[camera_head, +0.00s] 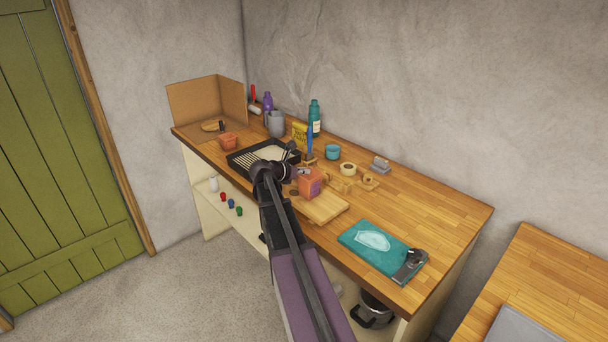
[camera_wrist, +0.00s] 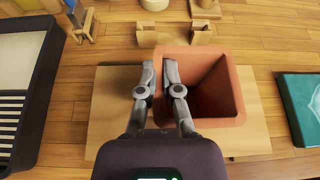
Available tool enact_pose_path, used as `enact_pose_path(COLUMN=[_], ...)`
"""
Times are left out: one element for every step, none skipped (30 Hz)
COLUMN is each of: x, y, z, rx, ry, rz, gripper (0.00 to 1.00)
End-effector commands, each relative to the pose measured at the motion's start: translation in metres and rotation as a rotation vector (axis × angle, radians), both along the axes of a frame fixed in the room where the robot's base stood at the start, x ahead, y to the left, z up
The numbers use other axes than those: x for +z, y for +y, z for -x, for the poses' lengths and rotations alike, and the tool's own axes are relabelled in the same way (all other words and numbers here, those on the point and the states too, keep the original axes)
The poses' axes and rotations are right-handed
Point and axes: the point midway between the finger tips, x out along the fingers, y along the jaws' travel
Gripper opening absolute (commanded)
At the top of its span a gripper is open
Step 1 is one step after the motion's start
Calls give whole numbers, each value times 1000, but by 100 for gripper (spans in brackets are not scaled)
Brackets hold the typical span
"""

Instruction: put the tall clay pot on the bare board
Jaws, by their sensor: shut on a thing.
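The tall clay pot (camera_head: 309,183) is orange, square and open-topped. In the wrist view the pot (camera_wrist: 213,88) shows from above, with its dark inside at the right. My gripper (camera_head: 291,172) is shut on its left wall, one finger inside and one outside; the fingers (camera_wrist: 160,75) show clearly in the wrist view. The bare board (camera_head: 326,208) is a pale wooden slab under the pot. It shows on both sides of the pot in the wrist view (camera_wrist: 108,110). I cannot tell whether the pot's base touches the board.
A black tray with a ribbed grid (camera_head: 247,157) lies left of the board. A teal mat (camera_head: 360,243) lies to the right. A low clay pot (camera_head: 228,142) stands near the cardboard screen (camera_head: 207,100). Small wooden pieces (camera_head: 341,184) lie behind the board. Bench space at the right rear is clear.

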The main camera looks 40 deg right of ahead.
Motion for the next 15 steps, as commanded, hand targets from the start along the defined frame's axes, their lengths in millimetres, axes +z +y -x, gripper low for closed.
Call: enact_pose_path(x=[0,1,1,1,1,1,0,0,-1,-2,-3,-3,-2,-2,-2], y=[0,1,1,1,1,1,1,1,1,1,1,1,1,1,1], z=[0,0,0,0,0,0,0,0,0,0,0,0,0,0,0], rx=[0,1,1,0,0,0,0,0,0,0,0,1,1,1,0], ry=[1,0,0,1,1,1,1,1,1,1,1,0,0,0,0], rz=[1,1,1,1,1,1,1,1,1,1,1,0,0,0,0], gripper=[0,0,0,0,0,0,0,0,0,0,0,9,18,27,39])
